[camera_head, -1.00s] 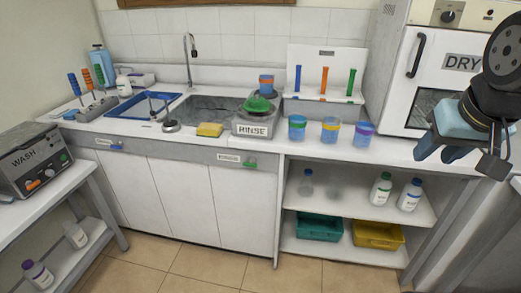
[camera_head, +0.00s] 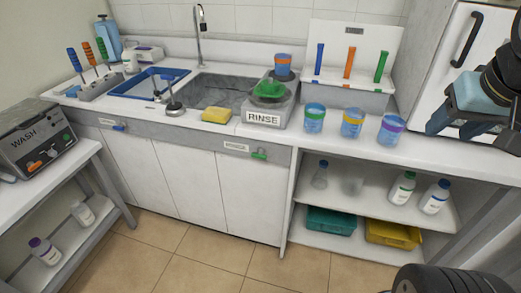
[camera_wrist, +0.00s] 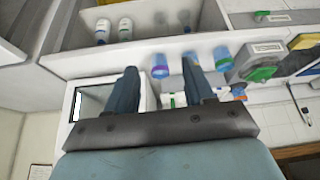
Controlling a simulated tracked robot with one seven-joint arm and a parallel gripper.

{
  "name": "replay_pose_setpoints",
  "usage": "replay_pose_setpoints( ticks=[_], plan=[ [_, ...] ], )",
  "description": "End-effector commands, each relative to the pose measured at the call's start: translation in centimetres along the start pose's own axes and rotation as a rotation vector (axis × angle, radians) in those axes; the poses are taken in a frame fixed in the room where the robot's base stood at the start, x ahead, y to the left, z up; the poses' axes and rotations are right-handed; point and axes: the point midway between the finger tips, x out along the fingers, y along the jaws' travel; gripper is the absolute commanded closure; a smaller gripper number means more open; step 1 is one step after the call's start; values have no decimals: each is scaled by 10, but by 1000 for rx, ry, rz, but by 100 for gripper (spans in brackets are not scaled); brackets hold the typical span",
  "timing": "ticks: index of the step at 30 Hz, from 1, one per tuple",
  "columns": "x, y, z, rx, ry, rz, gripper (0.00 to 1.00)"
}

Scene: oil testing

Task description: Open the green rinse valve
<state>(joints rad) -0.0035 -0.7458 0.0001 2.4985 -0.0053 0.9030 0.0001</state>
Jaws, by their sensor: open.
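The green rinse valve (camera_head: 259,154) is a small green handle on the grey front edge of the counter, right of a white label. It also shows near the top of the wrist view (camera_wrist: 262,14), which looks upside down. My gripper (camera_wrist: 160,68) is open and empty, its two dark fingers apart. In the head view my gripper (camera_head: 465,122) is at the right edge, partly cut off, above the right part of the counter. It is well to the right of the valve and not touching it.
The RINSE unit (camera_head: 267,112) stands on the counter above the valve. Banded beakers (camera_head: 352,122) stand right of it. A blue-handled valve (camera_head: 119,126) is farther left. The open shelf (camera_head: 340,238) holds bottles and bins. Floor in front of the cabinets is clear.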

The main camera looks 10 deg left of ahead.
Motion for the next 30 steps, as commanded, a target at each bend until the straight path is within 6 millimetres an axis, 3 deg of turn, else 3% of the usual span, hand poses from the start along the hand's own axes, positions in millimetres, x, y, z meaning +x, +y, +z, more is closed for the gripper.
replay_pose_setpoints(
  ticks=[5, 11, 20, 30],
  plan=[
    [15, 3, -2, -87, -81, 29, 30],
    [48, 3, -7, -290, -250, 113, 11],
    [95, -8, -22, -638, -471, 276, 11],
    [148, -41, -46, -1062, -640, 501, 11]
  ],
)
